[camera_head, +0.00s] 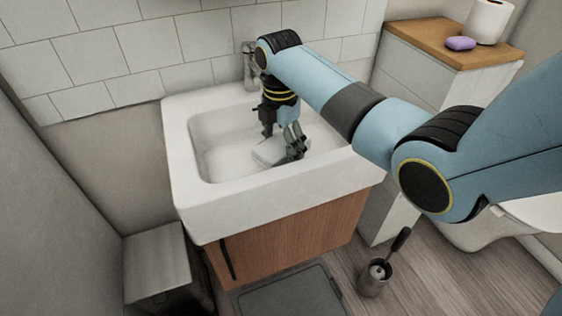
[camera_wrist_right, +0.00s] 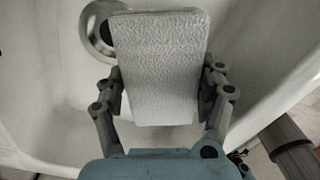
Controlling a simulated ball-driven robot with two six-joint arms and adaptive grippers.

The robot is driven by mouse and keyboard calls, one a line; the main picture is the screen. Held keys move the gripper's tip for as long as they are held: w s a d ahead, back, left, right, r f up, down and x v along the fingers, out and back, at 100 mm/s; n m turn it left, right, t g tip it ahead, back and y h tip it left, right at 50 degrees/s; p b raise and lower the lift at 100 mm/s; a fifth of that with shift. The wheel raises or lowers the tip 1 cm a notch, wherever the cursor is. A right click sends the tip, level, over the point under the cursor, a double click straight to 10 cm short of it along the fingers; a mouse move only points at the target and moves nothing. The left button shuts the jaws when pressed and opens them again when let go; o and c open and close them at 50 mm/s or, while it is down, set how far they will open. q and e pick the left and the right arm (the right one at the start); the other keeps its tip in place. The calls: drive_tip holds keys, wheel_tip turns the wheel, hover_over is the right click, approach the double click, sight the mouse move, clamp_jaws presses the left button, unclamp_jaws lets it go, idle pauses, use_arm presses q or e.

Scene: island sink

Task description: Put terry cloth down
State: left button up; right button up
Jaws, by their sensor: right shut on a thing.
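The terry cloth (camera_wrist_right: 160,60) is a pale grey, flat, rounded rectangle with a rough texture. In the right wrist view it lies between the two fingers of my right gripper (camera_wrist_right: 162,98), which are shut on its sides. In the head view the cloth (camera_head: 268,152) shows pale inside the sink basin, partly hidden by my right gripper (camera_head: 296,148), which points down into the basin. I cannot tell whether the cloth touches the basin floor. My left gripper is not in view.
The white sink (camera_head: 190,203) stands on a wooden cabinet (camera_head: 290,240); its drain (camera_wrist_right: 96,35) shows beside the cloth. A faucet (camera_head: 249,65) rises at the back. A purple soap (camera_head: 460,43) and a paper roll (camera_head: 488,20) sit on the right-hand counter.

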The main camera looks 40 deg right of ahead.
sight(280, 142)
drive_tip(key=shift+w+f+b, duration=0.1)
drive_tip(key=shift+f+b, duration=0.3)
drive_tip(key=shift+f, duration=1.75)
drive_tip(key=o, duration=1.3)
drive_tip(key=shift+f, duration=0.15)
wheel_tip(280, 142, up, 11)
drive_tip(key=shift+a+r+p, duration=0.1)
drive_tip(key=shift+a+p, duration=0.05)
drive_tip(key=shift+p, duration=0.8)
drive_tip(key=shift+r, duration=0.6)
